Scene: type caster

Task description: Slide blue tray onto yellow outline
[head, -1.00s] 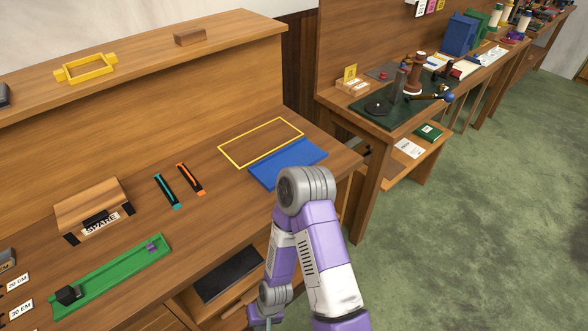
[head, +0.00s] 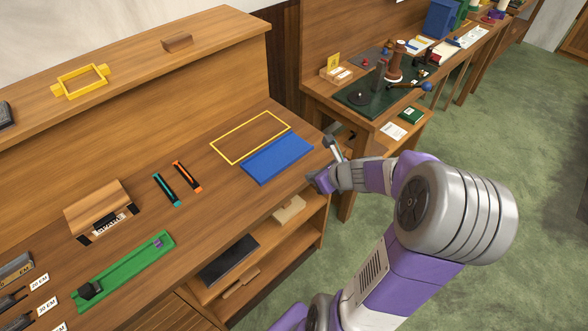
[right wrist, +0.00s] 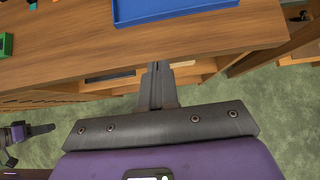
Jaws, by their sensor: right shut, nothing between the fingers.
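The blue tray (head: 278,159) lies flat on the wooden desk near its right end. The yellow outline (head: 250,137) is on the desktop just behind the tray, and the tray lies along its front side. In the right wrist view the tray (right wrist: 170,10) shows at the top, beyond the fingers. My right gripper (head: 331,146) is just right of the tray in the head view, apart from it. Its fingers also show in the right wrist view (right wrist: 157,70), shut and empty, at the desk's front edge.
An orange tool (head: 187,176) and a teal tool (head: 167,189) lie left of the tray. A green tray (head: 125,268) and a wooden block marked SPARE (head: 98,207) are farther left. Shelves open below the desk's front edge. A second bench (head: 345,125) stands at the right.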

